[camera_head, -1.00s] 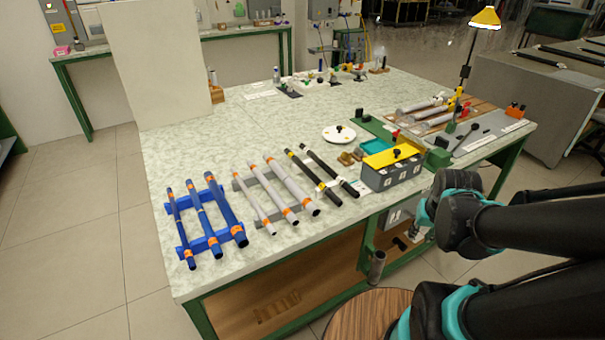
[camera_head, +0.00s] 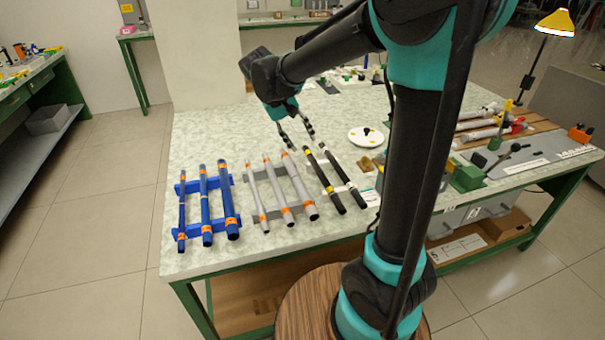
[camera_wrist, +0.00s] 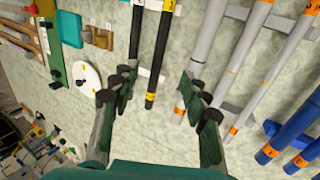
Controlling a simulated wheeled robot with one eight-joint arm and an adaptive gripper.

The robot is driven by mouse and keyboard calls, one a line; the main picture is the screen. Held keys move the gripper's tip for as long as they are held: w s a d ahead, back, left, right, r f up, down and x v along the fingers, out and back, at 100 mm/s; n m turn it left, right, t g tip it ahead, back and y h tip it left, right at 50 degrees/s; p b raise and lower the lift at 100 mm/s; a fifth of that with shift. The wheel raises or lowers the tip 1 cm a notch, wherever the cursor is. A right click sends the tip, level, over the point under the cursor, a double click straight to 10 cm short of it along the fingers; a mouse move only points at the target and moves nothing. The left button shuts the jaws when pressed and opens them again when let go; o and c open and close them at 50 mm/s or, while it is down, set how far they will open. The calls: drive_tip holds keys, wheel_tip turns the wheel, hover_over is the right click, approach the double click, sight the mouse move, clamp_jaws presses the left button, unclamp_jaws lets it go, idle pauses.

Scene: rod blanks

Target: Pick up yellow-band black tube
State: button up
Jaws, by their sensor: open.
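The yellow-band black tube (camera_head: 320,174) lies on the table, right of the grey tubes, with yellow bands near both ends. In the wrist view the yellow-band black tube (camera_wrist: 160,52) shows between my fingers in the picture, untouched. Another black tube (camera_head: 343,172), with a white band, lies just to its right; in the wrist view this other tube (camera_wrist: 136,32) is on the left, partly covered by a finger. My gripper (camera_head: 301,139) is open and empty, pointing down above the table near the far ends of the tubes. It also fills the lower wrist view (camera_wrist: 160,80).
Grey tubes (camera_head: 274,193) with orange bands lie close left on a grey rack, and blue tubes (camera_head: 205,205) lie on a blue rack beyond. A white disc (camera_head: 365,137) is to the right. A pale upright panel (camera_head: 190,55) stands behind.

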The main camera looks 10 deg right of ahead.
hover_over(320, 173)
drive_tip(key=a, duration=0.3)
drive_tip(key=f, duration=1)
drive_tip(key=shift+s+d+f, duration=0.1)
drive_tip(key=shift+s+f, duration=0.25)
drive_tip(key=shift+x, duration=2.55)
drive_tip(key=shift+w+d, duration=0.1)
drive_tip(key=shift+w, duration=0.05)
drive_tip(key=shift+c, duration=0.4)
drive_tip(key=c, duration=0.9)
drive_tip(key=shift+o, duration=0.2)
drive_tip(key=shift+r, duration=0.2)
